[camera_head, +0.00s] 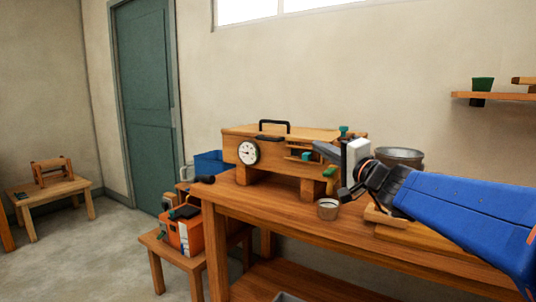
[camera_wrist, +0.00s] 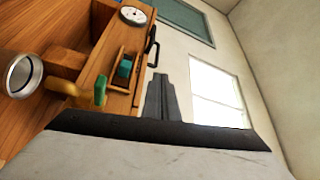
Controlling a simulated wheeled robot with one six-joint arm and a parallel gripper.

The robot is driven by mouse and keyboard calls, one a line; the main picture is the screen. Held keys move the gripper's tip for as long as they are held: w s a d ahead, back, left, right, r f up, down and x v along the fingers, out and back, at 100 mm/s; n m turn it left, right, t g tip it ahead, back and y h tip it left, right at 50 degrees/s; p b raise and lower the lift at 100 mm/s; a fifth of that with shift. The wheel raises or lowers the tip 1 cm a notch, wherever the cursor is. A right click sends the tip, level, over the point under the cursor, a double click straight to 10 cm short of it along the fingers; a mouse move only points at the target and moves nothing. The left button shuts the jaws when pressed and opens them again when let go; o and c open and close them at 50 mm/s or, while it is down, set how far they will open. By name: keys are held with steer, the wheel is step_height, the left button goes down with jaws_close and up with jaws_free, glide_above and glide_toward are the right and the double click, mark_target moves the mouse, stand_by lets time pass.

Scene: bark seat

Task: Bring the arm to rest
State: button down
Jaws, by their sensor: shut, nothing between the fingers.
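My blue arm (camera_head: 455,213) reaches in from the right over the wooden workbench (camera_head: 345,221). My gripper (camera_head: 325,151) is above the bench, in front of the right end of a wooden box-like device (camera_head: 286,135) in the head view. In the wrist view my gripper (camera_wrist: 160,78) has its dark fingers together, with nothing between them. The device has a black top handle (camera_head: 274,123), a round white dial (camera_head: 248,152) and green-tipped parts at its right end. The wrist view also shows its dial (camera_wrist: 133,15) and a green knob (camera_wrist: 100,90).
A small metal cup (camera_head: 328,209) stands on the bench near the front edge, below my gripper. A grey metal pot (camera_head: 400,157) stands behind my wrist. A low stool at left bears an orange box (camera_head: 184,231). A wall shelf (camera_head: 495,96) is at upper right.

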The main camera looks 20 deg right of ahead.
steer(key=s+a+f+n+g+y, duration=0.2)
steer(key=s+a+f+n+g, duration=0.3)
steer(key=a+f, duration=0.35)
steer(key=s+a+f+n+g+y, duration=0.2)
steer(key=s+a+f+n+g, duration=0.25)
steer(key=s+a+f, duration=0.4)
steer(key=s+d+f+n+g+h, duration=0.1)
steer(key=s+d+f+g+h, duration=0.1)
steer(key=s+d+f+h, duration=0.2)
steer(key=s+d+f+n+g+h, duration=0.2)
steer(key=s+d+f, duration=0.4)
steer(key=f, duration=0.5)
steer(key=shift+s+d+f+g+h, duration=0.3)
steer(key=shift+s+g+h, duration=0.25)
steer(key=shift+s+h, duration=0.3)
